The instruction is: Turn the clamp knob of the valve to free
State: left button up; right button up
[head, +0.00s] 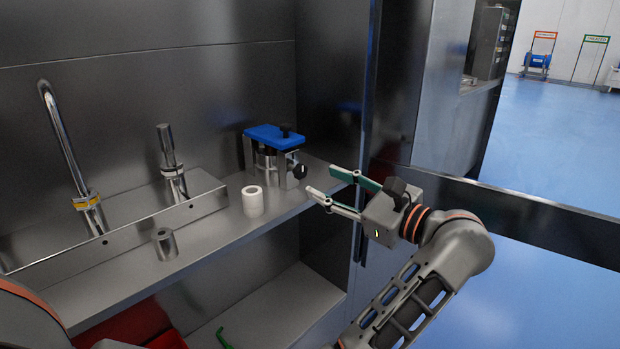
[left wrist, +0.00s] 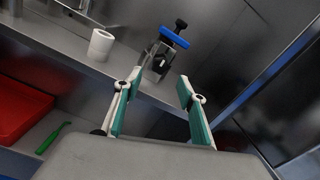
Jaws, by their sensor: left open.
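The valve stands on the steel shelf at the back. It has a blue top plate (head: 275,136), a steel body and a small black knob on top (head: 285,129). A second black knob (head: 300,171) sticks out from its right front side. The valve also shows in the left wrist view (left wrist: 174,37), ahead of the fingers, with the side knob (left wrist: 159,64) in shadow. I cannot tell which knob is the clamp knob. My left gripper (head: 319,182) is open and empty, just right of the side knob and apart from it. My right gripper is out of view.
A white cylinder (head: 252,201) and a small steel cup (head: 165,243) stand on the shelf (head: 212,241) left of the valve. A steel tap (head: 66,142) and a steel post (head: 169,150) are further left. A red bin (left wrist: 22,108) and a green tool (left wrist: 52,138) lie below.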

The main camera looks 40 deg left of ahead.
aim_at(303, 172)
pick_arm(q)
jog(key=a, duration=0.7)
jog(key=shift+w, duration=0.2)
jog(key=c, duration=1.1)
